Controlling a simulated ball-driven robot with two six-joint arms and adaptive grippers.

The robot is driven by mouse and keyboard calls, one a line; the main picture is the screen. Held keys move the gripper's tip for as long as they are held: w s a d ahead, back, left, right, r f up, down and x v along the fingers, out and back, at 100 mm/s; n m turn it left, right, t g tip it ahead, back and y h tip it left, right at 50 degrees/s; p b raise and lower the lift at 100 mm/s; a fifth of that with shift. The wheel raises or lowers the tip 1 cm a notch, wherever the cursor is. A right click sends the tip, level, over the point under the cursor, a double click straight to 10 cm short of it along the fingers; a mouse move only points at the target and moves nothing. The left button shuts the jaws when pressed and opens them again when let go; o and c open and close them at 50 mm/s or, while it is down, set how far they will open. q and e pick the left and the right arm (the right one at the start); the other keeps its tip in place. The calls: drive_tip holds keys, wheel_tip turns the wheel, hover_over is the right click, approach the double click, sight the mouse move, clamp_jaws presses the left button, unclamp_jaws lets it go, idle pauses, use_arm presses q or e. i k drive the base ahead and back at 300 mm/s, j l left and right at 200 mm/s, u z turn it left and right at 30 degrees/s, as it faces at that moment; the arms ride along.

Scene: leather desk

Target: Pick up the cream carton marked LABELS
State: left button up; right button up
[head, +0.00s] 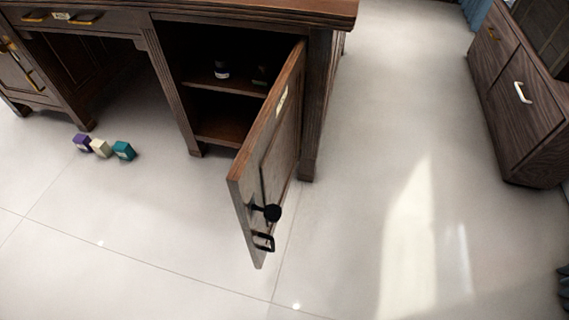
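A small cream carton (101,148) is on the pale floor at the left, in front of the desk. It is the middle one of three small boxes, between a purple box (82,142) and a teal box (124,150). It is close beside the purple box, with a small gap to the teal one. Any marking on it is too small to read. I cannot make out either of my grippers in the head view.
The desk's cabinet door (268,155) stands open toward me, with a black knob and handle. Small items, including a dark jar (222,70), stand on the cabinet shelf. A wooden cabinet (520,90) is at the right. The floor before the boxes is clear. A dark shape is cut off at lower right.

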sight(101, 147)
drive_tip(key=u, duration=1.45)
drive_tip(key=i+j+z, duration=0.2)
drive_tip(key=i+j, duration=0.3)
drive_tip(key=i, duration=0.3)
drive_tip(key=i+j+z, duration=0.2)
drive_tip(key=i+j, duration=0.45)
drive_tip(key=i+j+z, duration=0.2)
drive_tip(key=i+j, duration=0.55)
drive_tip(key=i+j+z, duration=0.2)
drive_tip(key=i+j, duration=0.5)
drive_tip(key=j, duration=0.15)
